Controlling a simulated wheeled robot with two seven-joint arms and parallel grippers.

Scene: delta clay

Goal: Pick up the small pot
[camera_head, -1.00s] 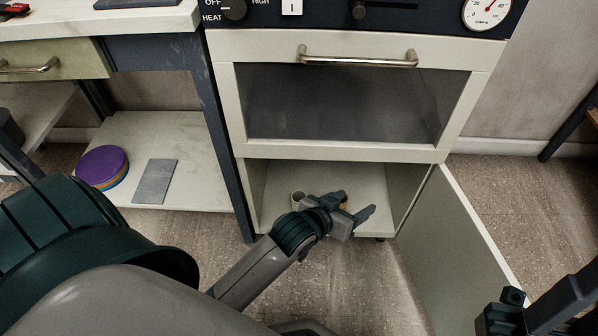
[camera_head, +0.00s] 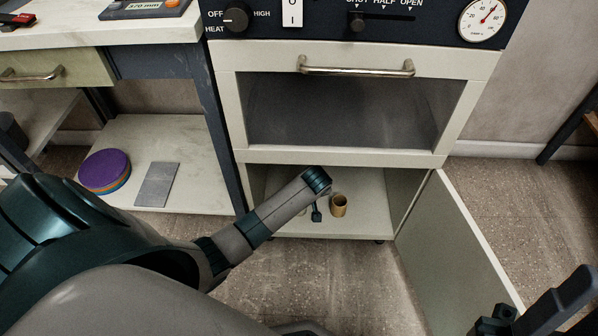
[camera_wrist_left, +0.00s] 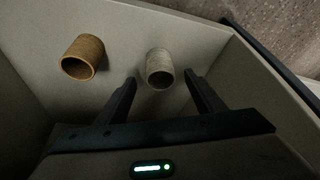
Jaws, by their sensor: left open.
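Two small pots stand in the low open compartment under the oven. The tan-brown pot (camera_head: 338,206) is in plain sight in the head view; in the wrist view it is at the upper left (camera_wrist_left: 82,57), outside the fingers. The pale grey pot (camera_wrist_left: 159,67) lies ahead between the spread fingertips of my left gripper (camera_wrist_left: 160,78), with no contact visible; in the head view my arm mostly hides it. The left gripper is open and empty, inside the compartment. My right gripper (camera_head: 535,312) is partly in view at the lower right, apart from the pots; its jaw opening is unclear.
The compartment floor (camera_head: 367,213) is otherwise clear. Its door (camera_head: 460,250) stands open on the right, and the oven front (camera_head: 345,155) overhangs it. A shelf at left holds stacked coloured discs (camera_head: 104,170) and a grey slab (camera_head: 157,184).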

